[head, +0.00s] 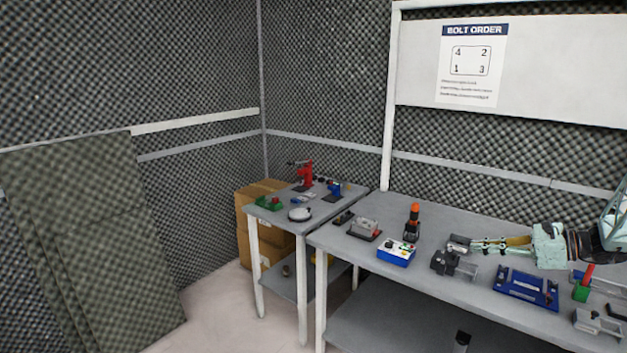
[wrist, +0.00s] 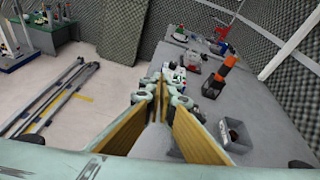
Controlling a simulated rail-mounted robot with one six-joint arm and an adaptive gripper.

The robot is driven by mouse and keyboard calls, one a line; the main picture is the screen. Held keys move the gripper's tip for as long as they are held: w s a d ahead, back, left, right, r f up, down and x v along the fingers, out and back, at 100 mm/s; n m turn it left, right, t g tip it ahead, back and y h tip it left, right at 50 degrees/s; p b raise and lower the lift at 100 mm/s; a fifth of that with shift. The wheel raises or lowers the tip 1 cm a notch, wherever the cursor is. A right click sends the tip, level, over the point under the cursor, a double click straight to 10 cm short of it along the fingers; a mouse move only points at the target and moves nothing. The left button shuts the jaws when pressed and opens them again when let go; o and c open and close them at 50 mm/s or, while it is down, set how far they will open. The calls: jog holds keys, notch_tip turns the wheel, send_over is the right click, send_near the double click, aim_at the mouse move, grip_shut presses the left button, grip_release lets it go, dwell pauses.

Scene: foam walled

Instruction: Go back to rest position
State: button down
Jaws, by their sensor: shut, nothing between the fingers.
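My gripper (head: 476,244) reaches in from the right over the long grey workbench (head: 372,266) in the head view. It points left and is above the bench, with its fingers closed together and nothing held. In the wrist view my gripper (wrist: 160,84) shows its yellowish finger pads converging at the tips. The tips appear close to the dark grey vise-like block (head: 447,262) in the head view; I cannot tell the exact gap.
A blue box (head: 397,253), an orange-topped tool (head: 412,222), a blue tray (head: 527,288) and a green holder (head: 583,289) stand on the bench. A smaller side table (head: 272,221) carries a red press (head: 304,174). Foam walls stand behind.

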jog(key=s+a+r+n+g+h, duration=0.1)
jog(key=s+a+r+n+g, duration=0.15)
jog(key=s+a+r, duration=0.5)
jog(key=s+a+r+n+g+h, duration=0.15)
jog(key=a+r+n, duration=0.3)
jog(key=a, duration=0.55)
jog(key=s+a+r+n+g+h, duration=0.1)
jog(key=s+a+r+n, duration=0.1)
jog(key=s+a+r, duration=0.35)
jog(key=s+a+r+n+g+h, duration=0.1)
jog(key=s+a+r+n, duration=0.1)
jog(key=s+a, duration=0.55)
jog(key=s+a+r+n+h, duration=0.2)
jog(key=s+n, duration=0.1)
jog(key=s, duration=0.6)
jog(key=s+a+r+n+h, duration=0.1)
jog(key=s+a+r+n, duration=0.15)
jog(key=s, duration=0.75)
jog(key=s+d+f+n+t+h, duration=0.1)
jog(key=s+n+h, duration=0.3)
jog(key=s, duration=1.4)
jog(key=shift+d+f+n+t, duration=0.35)
jog(key=shift+d+n, duration=0.3)
jog(key=shift+n, duration=0.8)
jog(key=c, duration=3.4)
grip_release()
jog(key=shift+r, duration=0.1)
